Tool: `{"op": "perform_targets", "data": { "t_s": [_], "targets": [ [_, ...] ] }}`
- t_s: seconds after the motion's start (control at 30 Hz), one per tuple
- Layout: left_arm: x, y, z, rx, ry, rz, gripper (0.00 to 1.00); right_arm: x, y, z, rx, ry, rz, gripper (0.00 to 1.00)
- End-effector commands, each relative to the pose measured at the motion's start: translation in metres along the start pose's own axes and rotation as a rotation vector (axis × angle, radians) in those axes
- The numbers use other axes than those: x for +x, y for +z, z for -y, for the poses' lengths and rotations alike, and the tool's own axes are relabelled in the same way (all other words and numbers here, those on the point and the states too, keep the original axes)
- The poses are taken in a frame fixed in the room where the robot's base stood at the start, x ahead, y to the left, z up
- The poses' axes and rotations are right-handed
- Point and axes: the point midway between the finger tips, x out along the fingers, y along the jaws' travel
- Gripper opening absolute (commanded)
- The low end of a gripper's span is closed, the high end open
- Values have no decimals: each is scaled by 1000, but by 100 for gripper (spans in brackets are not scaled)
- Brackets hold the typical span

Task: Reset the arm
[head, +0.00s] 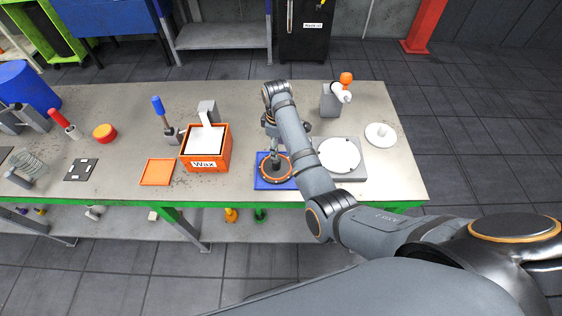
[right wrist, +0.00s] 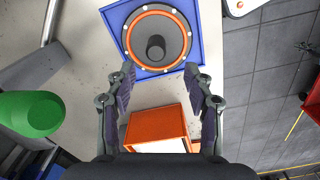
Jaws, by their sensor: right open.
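My right arm reaches in from the lower right of the head view, over the workbench (head: 239,96). My right gripper (head: 274,148) is above a blue square tray (head: 262,183). On the tray lies a dark round part with an orange ring (head: 291,174) and an upright dark knob. In the right wrist view the open fingers (right wrist: 164,78) are apart with nothing between them. The round part (right wrist: 178,45) and its tray (right wrist: 113,13) lie beyond the fingertips. My left gripper is not in view.
Left of the tray are the orange Wax box (head: 187,165) and an orange plate (head: 157,172). To the right are a grey block with a white disc (head: 339,155) and a white lid (head: 380,135). A grey stand (head: 329,100) is behind them. The bench's front edge is near.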

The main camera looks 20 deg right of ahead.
Motion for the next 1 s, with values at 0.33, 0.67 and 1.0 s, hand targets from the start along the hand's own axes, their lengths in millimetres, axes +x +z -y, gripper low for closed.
{"op": "perform_targets", "data": {
  "t_s": [0.33, 0.67, 1.0],
  "targets": [
    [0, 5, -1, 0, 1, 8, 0, -18, -5, -6, 2, -2, 1, 53],
    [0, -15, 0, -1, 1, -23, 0, -18, -5, -6, 2, -1, 1, 53],
    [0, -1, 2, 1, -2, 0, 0, 40, 108, 37, 429, 106, -59, 53]
  ]
}}
